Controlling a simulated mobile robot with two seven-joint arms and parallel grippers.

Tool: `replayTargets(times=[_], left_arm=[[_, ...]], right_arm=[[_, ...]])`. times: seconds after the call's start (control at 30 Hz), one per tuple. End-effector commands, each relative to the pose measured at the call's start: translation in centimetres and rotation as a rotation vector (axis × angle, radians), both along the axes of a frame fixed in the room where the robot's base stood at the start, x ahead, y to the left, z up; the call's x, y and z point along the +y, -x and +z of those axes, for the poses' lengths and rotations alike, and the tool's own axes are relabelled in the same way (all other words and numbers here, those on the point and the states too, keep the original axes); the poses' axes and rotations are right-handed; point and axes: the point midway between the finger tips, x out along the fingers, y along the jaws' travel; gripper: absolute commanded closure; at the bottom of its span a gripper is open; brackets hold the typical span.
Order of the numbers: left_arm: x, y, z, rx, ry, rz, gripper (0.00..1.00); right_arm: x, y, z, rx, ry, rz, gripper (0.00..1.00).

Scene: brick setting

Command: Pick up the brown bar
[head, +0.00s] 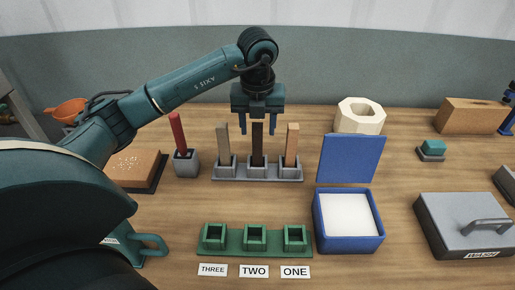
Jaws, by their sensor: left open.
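A dark brown bar (257,149) stands upright in the middle socket of a grey three-socket rack (257,180). A grey-brown bar (223,139) stands in the left socket and an orange-brown bar (291,143) in the right one. My left gripper (258,130) points down over the dark brown bar. Its fingers are apart, one on each side of the bar's top, and I cannot tell whether they touch it. The bar's top end is partly hidden by the gripper. My right gripper does not show.
A red bar (178,132) stands in a grey holder left of the rack. A green three-socket block (255,252) with number labels lies in front. A blue box (349,245) with its lid up is at right. A grey lidded box (465,225) is farther right.

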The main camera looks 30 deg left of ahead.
Motion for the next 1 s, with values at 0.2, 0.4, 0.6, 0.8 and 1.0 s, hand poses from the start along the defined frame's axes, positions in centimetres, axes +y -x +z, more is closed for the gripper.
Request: replayTargets(times=[0.2, 0.4, 0.6, 0.8, 1.0], left_arm=[[0.5, -0.4, -3.3, 0.005, 0.000, 0.001, 0.51], [0.5, -0.5, -4.4, 0.001, 0.001, 0.000, 0.51], [0.5, -0.5, -4.4, 0.000, 0.000, 0.001, 0.54], [0.5, -0.5, -4.3, 0.000, 0.000, 0.001, 0.71], [0.5, -0.5, -4.3, 0.000, 0.000, 0.001, 0.87]], right_arm=[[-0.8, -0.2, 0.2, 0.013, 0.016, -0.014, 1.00], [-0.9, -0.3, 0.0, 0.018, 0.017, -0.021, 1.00], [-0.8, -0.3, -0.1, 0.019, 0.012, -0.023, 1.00], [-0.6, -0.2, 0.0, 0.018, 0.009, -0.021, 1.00], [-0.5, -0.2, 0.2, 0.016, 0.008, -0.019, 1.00]])
